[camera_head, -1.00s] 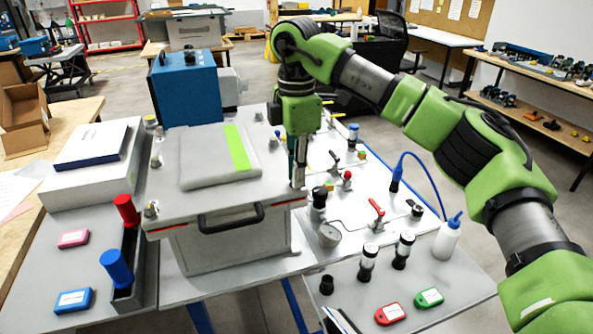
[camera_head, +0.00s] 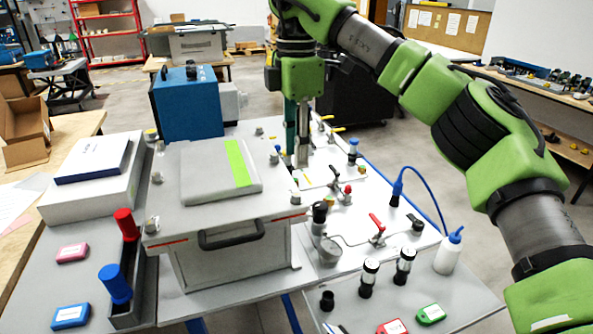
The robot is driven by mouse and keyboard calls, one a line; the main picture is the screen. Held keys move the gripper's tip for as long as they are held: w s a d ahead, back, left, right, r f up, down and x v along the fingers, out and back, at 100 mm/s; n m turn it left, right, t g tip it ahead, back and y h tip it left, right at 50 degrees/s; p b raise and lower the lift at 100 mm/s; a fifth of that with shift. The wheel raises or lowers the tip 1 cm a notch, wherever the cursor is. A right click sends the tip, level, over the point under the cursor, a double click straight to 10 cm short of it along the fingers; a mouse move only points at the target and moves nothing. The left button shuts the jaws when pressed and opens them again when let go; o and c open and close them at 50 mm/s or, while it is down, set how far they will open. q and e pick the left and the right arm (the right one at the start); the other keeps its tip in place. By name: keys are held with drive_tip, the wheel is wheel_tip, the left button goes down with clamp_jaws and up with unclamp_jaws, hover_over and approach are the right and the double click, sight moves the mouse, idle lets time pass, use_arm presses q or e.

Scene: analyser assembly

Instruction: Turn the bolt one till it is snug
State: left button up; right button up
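The grey analyser box (camera_head: 232,262) stands on the table with its lid (camera_head: 165,212) on top. Small bolt heads sit at the lid's corners, at front left (camera_head: 152,224), back left (camera_head: 157,177), front right (camera_head: 295,197) and back right (camera_head: 273,157). I cannot tell which is bolt one. My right gripper (camera_head: 301,163) points down at the lid's right side, between the two right-hand bolts in the picture, apart from the front right one. Its fingers are seen edge-on, so whether they are open or shut is unclear. My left gripper is out of view.
A folded grey cover (camera_head: 208,178) with a green strip lies on the lid. A blue unit (camera_head: 187,105) stands behind. Red and blue handles (camera_head: 115,282) stand at left.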

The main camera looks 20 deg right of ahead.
drive_tip(key=shift+r, duration=1.6)
